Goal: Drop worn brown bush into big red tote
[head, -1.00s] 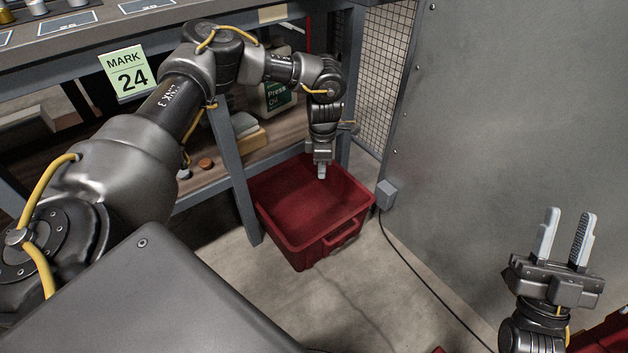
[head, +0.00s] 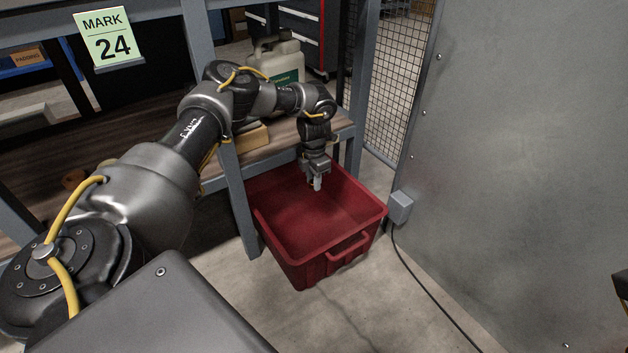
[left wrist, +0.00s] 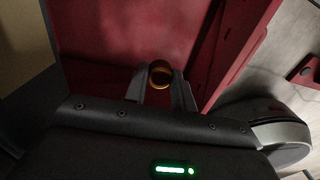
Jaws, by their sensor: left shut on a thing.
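The big red tote (head: 305,268) stands on the floor at the foot of the bench, open at the top. My left gripper (head: 316,184) points down over the tote's opening, towards its back part. In the left wrist view the gripper (left wrist: 160,88) is shut on the worn brown bush (left wrist: 160,76), a small ring with an orange-brown rim held between the fingertips. Red tote walls and floor (left wrist: 110,32) fill the space beyond it. The bush is too small to make out in the head view.
A bench post (head: 236,195) stands close to the tote's left side. A shelf with a white jug (head: 277,62) is behind it. A grey panel (head: 520,150) with a small box (head: 400,207) is at right. A cable crosses the floor.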

